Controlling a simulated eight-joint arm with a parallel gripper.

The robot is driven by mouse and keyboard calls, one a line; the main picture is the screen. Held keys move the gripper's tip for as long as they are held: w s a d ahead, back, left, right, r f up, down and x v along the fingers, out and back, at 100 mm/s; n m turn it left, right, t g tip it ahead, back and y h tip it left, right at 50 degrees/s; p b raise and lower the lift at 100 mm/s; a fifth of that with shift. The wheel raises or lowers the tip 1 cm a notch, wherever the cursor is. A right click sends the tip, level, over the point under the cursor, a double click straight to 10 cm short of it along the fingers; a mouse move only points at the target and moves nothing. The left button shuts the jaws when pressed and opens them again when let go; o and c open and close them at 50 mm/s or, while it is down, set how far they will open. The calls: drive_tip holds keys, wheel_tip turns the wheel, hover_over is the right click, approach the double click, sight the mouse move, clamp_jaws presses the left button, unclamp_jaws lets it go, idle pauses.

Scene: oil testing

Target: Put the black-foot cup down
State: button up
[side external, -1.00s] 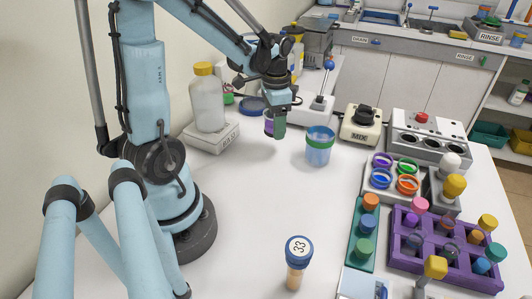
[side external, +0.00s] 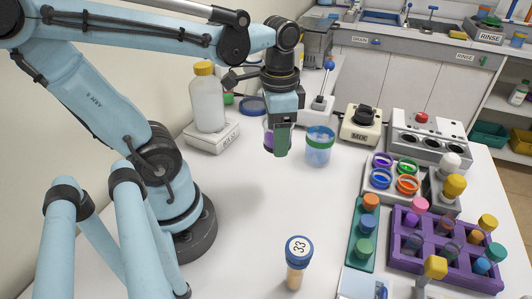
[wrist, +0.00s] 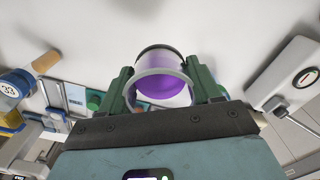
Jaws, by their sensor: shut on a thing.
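The black-foot cup (wrist: 158,85) is clear, with purple inside and a dark ring at its far end, in the wrist view. My gripper (wrist: 161,88) is shut on it, a green finger on each side. In the side view the cup (side external: 267,136) is mostly hidden behind a finger of my gripper (side external: 277,143). It hangs upright, close above the white table (side external: 225,240); I cannot tell if it touches.
A blue cup with a green band (side external: 319,147) stands just right of my gripper. The waste scale with a bottle (side external: 208,100) is to the left, the MIX device (side external: 361,125) to the right. A numbered sample tube (side external: 298,265) stands in front. The table between is clear.

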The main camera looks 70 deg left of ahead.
drive_tip(key=s+d+f+m, duration=0.1)
drive_tip(key=s+d, duration=0.2)
drive_tip(key=s, duration=0.3)
hover_over(235, 172)
wheel_tip(235, 172, down, 7)
drive_tip(key=shift+a+f, duration=0.1)
drive_tip(key=shift+f, duration=1.95)
drive_tip(key=shift+f, duration=0.2)
drive_tip(key=o, duration=1.1)
drive_tip(key=shift+r, duration=0.15)
